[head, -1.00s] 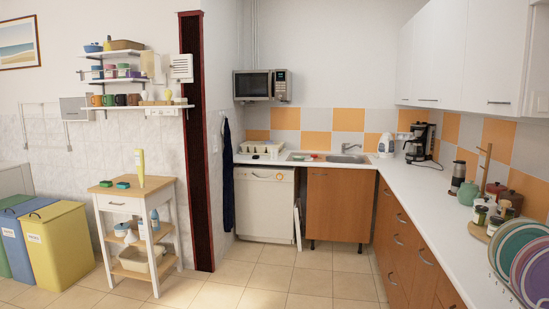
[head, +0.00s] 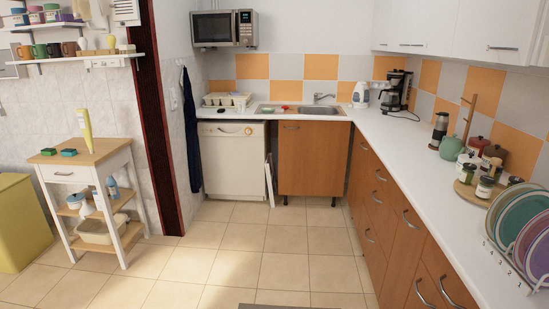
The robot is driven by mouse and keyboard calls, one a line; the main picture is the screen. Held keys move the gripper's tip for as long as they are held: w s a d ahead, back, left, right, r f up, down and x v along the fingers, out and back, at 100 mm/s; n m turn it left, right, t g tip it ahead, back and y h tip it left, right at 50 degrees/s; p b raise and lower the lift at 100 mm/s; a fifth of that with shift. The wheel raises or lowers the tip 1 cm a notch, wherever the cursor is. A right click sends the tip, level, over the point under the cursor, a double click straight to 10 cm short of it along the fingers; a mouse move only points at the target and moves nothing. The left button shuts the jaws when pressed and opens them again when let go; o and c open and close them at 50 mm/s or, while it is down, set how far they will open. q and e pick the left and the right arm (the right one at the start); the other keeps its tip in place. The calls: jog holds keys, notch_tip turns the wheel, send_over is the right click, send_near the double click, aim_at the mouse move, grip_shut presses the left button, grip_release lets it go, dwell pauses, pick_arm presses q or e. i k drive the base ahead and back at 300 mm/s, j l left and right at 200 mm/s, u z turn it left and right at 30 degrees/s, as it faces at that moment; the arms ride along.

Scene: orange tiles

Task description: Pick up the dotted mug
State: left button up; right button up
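I cannot make out a dotted mug in this view. Several small mugs stand in a row on the lower wall shelf (head: 80,60) at the upper left: an orange mug (head: 24,52), a green mug (head: 39,51), a dark brown mug (head: 54,50) and a reddish-brown mug (head: 69,48). They are too small to tell whether any has dots. Neither of my grippers is in view.
A wooden trolley (head: 95,158) stands at the left beside a yellow bin (head: 20,225). The white counter (head: 400,150) runs along the right, with jars, a teal teapot (head: 448,147) and a plate rack (head: 520,282). The tiled floor (head: 225,262) between is mostly clear.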

aim_at(241, 105)
jog(key=i+u, duration=0.35)
jog(key=i, duration=2.15)
